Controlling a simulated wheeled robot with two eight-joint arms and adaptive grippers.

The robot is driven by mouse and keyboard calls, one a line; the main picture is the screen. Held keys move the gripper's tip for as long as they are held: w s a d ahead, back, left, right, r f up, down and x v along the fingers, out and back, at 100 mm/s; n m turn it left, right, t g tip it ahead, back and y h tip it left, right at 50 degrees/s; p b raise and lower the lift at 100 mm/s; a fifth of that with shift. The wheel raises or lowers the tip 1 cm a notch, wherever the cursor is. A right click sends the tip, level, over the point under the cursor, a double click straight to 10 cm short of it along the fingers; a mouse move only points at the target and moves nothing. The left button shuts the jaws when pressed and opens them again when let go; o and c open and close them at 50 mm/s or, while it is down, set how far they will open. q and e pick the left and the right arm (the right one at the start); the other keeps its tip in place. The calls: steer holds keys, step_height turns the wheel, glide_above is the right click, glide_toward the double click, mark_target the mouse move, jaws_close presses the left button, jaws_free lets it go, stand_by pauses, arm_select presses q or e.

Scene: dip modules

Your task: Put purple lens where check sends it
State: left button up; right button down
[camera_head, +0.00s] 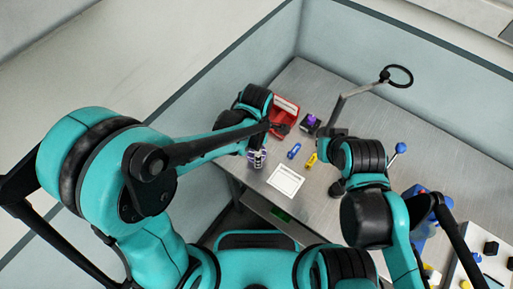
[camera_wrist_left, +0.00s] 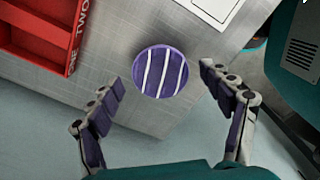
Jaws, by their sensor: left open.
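The purple lens (camera_wrist_left: 160,72) is a round purple disc with white stripes. In the left wrist view it lies over the grey table near its edge, between the fingers of my left gripper (camera_wrist_left: 161,78). The fingers are open, with a gap on both sides of the disc. In the head view my left gripper (camera_head: 257,159) is low at the table's left edge, and purple and white show there. The red tray (camera_head: 285,110) stands just behind it; the words ONE and TWO show on its rim (camera_wrist_left: 78,45) in the wrist view. My right gripper is mostly hidden by its own arm.
A white card (camera_head: 286,181) lies near the front edge. A dark box with a purple top (camera_head: 311,121), a blue piece (camera_head: 294,151) and a yellow piece (camera_head: 311,160) lie mid-table. A stand with a black ring (camera_head: 398,76) rises behind. Blue items and a pale tray with dark blocks are at right.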

arm_select(q)
step_height(320, 180, up, 12)
steer(key=p, duration=0.3)
arm_select(e)
step_height(320, 180, up, 4)
steer(key=shift+f, duration=0.1)
